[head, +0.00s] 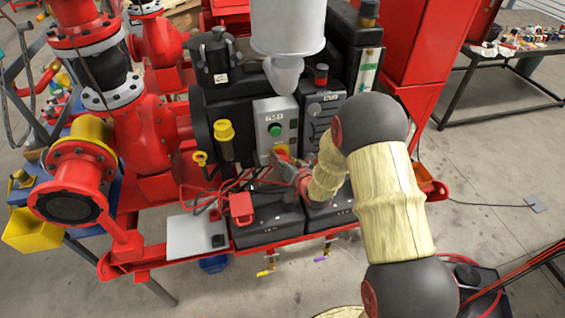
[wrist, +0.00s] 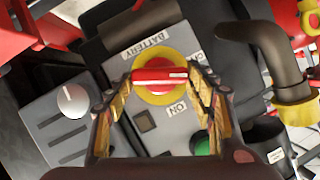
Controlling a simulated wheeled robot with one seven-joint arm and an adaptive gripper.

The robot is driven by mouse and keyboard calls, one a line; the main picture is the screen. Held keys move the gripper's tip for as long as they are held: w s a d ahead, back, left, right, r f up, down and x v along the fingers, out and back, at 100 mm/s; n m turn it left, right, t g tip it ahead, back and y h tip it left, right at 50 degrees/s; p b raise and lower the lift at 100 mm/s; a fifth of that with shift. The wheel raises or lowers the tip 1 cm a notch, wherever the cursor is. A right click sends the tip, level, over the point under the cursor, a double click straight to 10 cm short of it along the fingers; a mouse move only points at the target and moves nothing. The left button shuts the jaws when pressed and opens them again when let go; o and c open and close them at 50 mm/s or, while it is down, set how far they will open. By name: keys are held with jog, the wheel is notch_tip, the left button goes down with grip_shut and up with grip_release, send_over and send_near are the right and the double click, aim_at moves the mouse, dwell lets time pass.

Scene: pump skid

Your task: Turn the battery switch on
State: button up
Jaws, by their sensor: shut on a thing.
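The battery switch is a red handle (wrist: 153,77) on a round yellow plate (wrist: 163,58), on a grey panel. In the wrist view the handle lies crosswise, with a white line along its right half. A "BATTERY" label (wrist: 143,47) is above it, and "ON" (wrist: 179,107) is below right. Another label at upper right is partly hidden by a finger. My gripper (wrist: 160,79) is shut on the handle, one finger at each end. In the head view the switch (head: 281,150) shows below a green button, with my gripper (head: 287,162) against it.
The grey control box (head: 277,112) carries a green button (head: 275,130). A grey knob (wrist: 73,101) sits on a neighbouring box. A yellow-capped part (head: 224,132) stands left. Red cables (head: 240,185) and black batteries (head: 268,222) lie below. A dark pipe (wrist: 262,55) passes close on the right.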

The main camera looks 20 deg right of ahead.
jog(key=m+y, duration=0.1)
jog(key=m, duration=0.2)
jog(key=m+t+y+b, duration=0.1)
jog(key=shift+d+f+m+y, duration=0.3)
jog(key=shift+m, duration=0.1)
jog(key=m, duration=0.1)
jog(key=m+y, duration=0.1)
jog(key=shift+f+m+t+b, duration=0.25)
jog(key=shift+m+t+b, duration=0.05)
jog(key=shift+t, duration=0.1)
jog(key=shift+f+m+t+y+b, duration=0.1)
jog(key=shift+m+t+y+b, duration=0.35)
jog(key=shift+m, duration=0.95)
jog(key=shift+d, duration=0.1)
jog(key=o, duration=1.2)
jog(key=shift+c, duration=0.2)
jog(key=v, duration=1.2)
